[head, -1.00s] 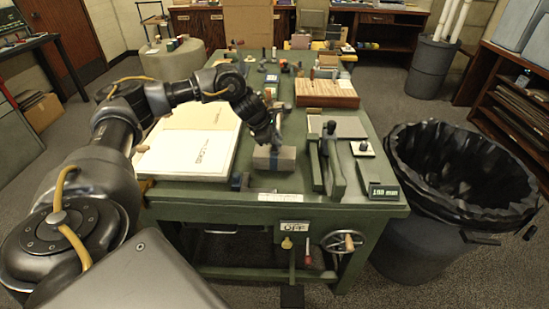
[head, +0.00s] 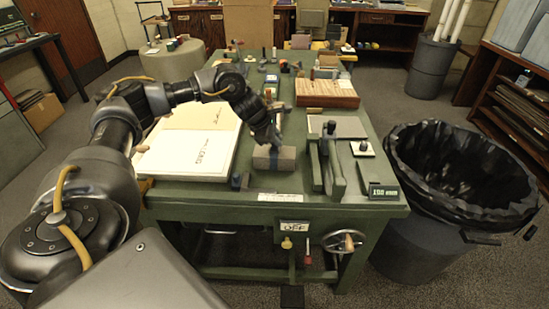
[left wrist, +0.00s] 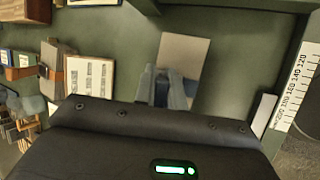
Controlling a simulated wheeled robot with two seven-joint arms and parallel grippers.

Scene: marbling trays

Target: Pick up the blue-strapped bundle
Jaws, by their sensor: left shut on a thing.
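The blue-strapped bundle (head: 285,160) is a grey block with a blue band around its middle. It rests near the front edge of the green table, right of the large open book. My left gripper (head: 272,149) comes down on it from above and is shut on it at the strap. In the left wrist view the bundle (left wrist: 184,52) lies under the blue-grey fingers (left wrist: 167,88), which cover part of it. I see no clear gap between bundle and table. My right gripper is not in view.
The open book (head: 185,155) lies left of the bundle. A wooden block (head: 326,94) and small items fill the back. A black-lined bin (head: 455,170) stands right of the table.

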